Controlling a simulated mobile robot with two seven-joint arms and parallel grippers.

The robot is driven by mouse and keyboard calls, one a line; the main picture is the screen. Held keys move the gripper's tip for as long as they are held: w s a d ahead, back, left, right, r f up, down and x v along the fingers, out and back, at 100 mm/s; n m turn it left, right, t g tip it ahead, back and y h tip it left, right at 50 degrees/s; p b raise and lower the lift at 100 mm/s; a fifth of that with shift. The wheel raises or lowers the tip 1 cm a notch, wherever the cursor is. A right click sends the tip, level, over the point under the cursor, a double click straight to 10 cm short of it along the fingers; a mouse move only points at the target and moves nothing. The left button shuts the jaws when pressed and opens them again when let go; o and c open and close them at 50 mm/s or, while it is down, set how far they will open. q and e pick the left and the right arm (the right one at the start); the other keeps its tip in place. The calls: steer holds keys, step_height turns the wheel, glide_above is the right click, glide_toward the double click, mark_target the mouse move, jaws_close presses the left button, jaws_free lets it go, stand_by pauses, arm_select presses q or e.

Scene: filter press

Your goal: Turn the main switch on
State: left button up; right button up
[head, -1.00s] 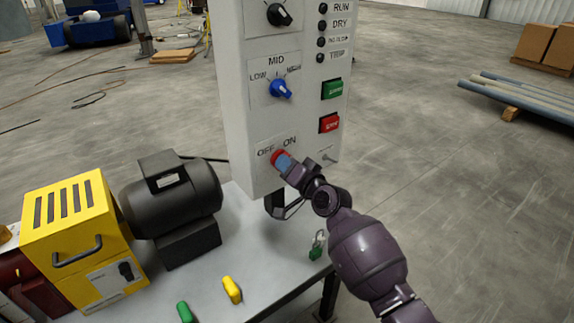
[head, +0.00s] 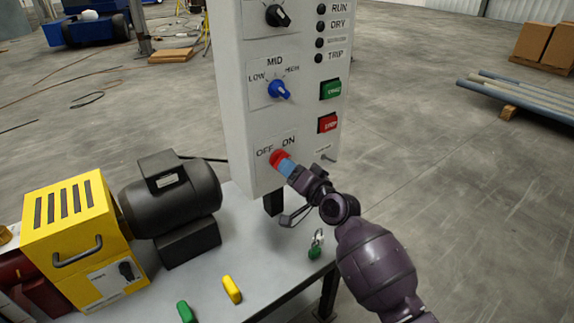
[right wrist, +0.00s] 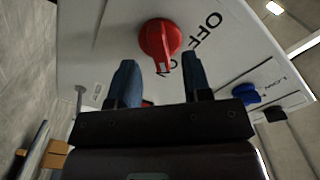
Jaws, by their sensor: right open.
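The main switch is a red rotary knob (head: 277,157) low on the grey panel, under the OFF and ON labels. It also shows in the right wrist view (right wrist: 160,38), where its pointer is turned away from OFF, toward the ON side. The ON label is not readable there. My right gripper (head: 287,167) is at the knob from the lower right. In the right wrist view its blue fingers (right wrist: 159,62) are open, one on each side of the pointer, with gaps visible. My left gripper is out of view.
The grey panel (head: 235,110) carries a blue knob (head: 279,90), a green button (head: 330,89) and a red button (head: 327,123). A black motor (head: 172,196) and a yellow box (head: 70,235) stand on the bench. Keys with a green tag (head: 315,250) lie near its edge.

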steer(key=v, duration=0.8)
steer(key=shift+p, duration=0.3)
steer(key=s+d+f+n+h, duration=0.4)
steer(key=s+d+f+h, duration=0.3)
steer(key=s+d+f, duration=0.5)
steer(key=s+d+f+g+h, duration=0.1)
steer(key=s+d+f, duration=0.2)
steer(key=s, duration=0.3)
steer(key=s+d+f+g+h, duration=0.1)
steer(key=s+d+f, duration=0.2)
steer(key=s, duration=0.4)
steer(key=s+d+f+m+g+h, duration=0.1)
steer(key=s+d+f, duration=0.2)
steer(key=s+f, duration=0.2)
steer(key=shift+s+f+h, duration=0.25)
steer(key=shift+s+h, duration=0.15)
steer(key=shift+s, duration=0.55)
